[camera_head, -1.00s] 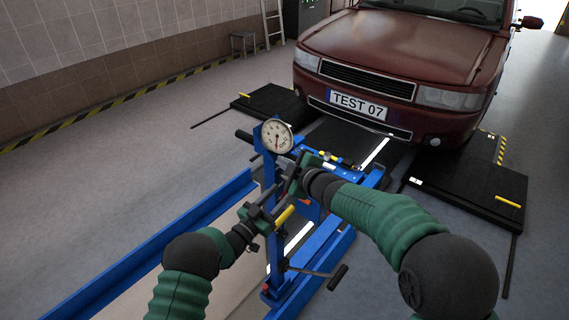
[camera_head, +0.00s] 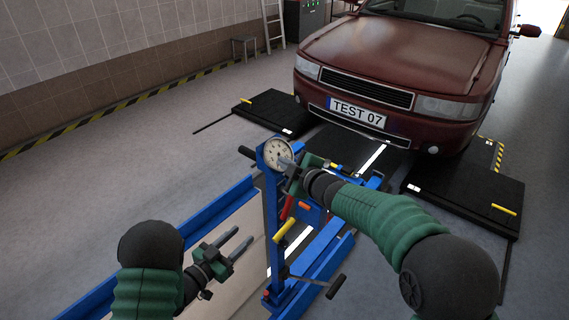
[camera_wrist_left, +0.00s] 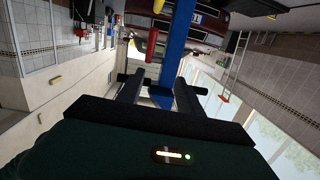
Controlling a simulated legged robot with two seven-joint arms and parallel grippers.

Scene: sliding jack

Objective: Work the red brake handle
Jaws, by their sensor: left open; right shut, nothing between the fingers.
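The red brake handle (camera_head: 287,207) hangs on the blue jack (camera_head: 272,200), just below my right gripper. My left gripper (camera_head: 244,236) is open and empty, to the left of the jack's post and apart from both handles. My right gripper (camera_head: 286,161) is shut with nothing in it, close to the round dial gauge (camera_head: 278,153); whether it touches the gauge I cannot tell.
A black lever (camera_head: 336,287) sticks out low on the jack's right side. A blue rail (camera_head: 190,230) runs along the left. A red car (camera_head: 400,70) stands behind, with black plates (camera_head: 270,108) on the floor.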

